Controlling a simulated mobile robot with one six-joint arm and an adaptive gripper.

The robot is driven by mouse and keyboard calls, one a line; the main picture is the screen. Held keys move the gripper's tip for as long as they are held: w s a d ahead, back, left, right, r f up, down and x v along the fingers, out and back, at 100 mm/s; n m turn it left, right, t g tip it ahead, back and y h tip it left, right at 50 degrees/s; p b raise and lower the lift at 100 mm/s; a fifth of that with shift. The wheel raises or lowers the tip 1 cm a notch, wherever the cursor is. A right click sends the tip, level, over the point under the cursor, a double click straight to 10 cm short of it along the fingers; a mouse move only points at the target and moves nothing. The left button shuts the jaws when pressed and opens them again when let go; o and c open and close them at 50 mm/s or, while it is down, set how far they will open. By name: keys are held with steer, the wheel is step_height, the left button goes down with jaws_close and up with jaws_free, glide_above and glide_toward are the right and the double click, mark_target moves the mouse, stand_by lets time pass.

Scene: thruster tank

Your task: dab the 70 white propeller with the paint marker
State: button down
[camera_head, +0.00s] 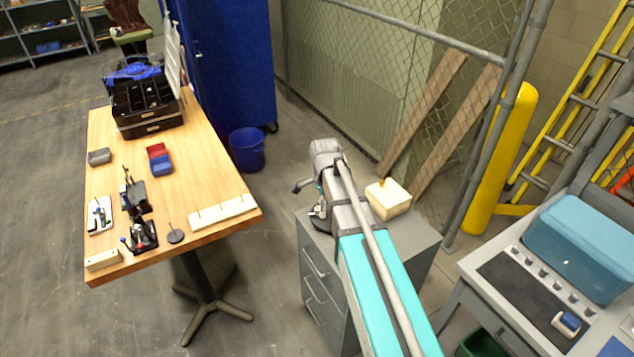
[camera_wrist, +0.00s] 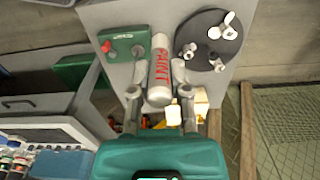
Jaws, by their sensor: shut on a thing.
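In the wrist view, my gripper (camera_wrist: 158,92) is shut on the paint marker (camera_wrist: 159,62), a pale cylinder with red PAINT lettering. The marker points away from the gripper over a grey top. I cannot read which is the 70. The marker's far end appears left of the plate, apart from the propellers. In the head view, my arm hides the plate and propellers.
A green box (camera_wrist: 122,47) with a red knob sits left of the marker. The grey drawer cabinet (camera_head: 320,292) stands under my arm, with a cream block (camera_head: 388,199) on top. A wooden table (camera_head: 215,180) is at left; a chain-link fence (camera_head: 390,70) rises behind.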

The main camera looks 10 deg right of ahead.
steer(key=shift+d, duration=0.15)
steer(key=w+f+n+b, duration=0.1)
steer(key=w+f+b, duration=0.1)
steer(key=w, duration=0.5)
steer(key=w+f+n+b, duration=0.2)
steer(key=w, duration=0.5)
steer(key=shift+f+n+b, duration=0.3)
steer(key=shift+f, duration=0.05)
steer(key=shift+f+b, duration=1.9)
steer(key=shift+b, duration=0.05)
steer(key=shift+w+f+b, duration=0.1)
steer(key=shift+f+b, duration=0.4)
stand_by(3.2)
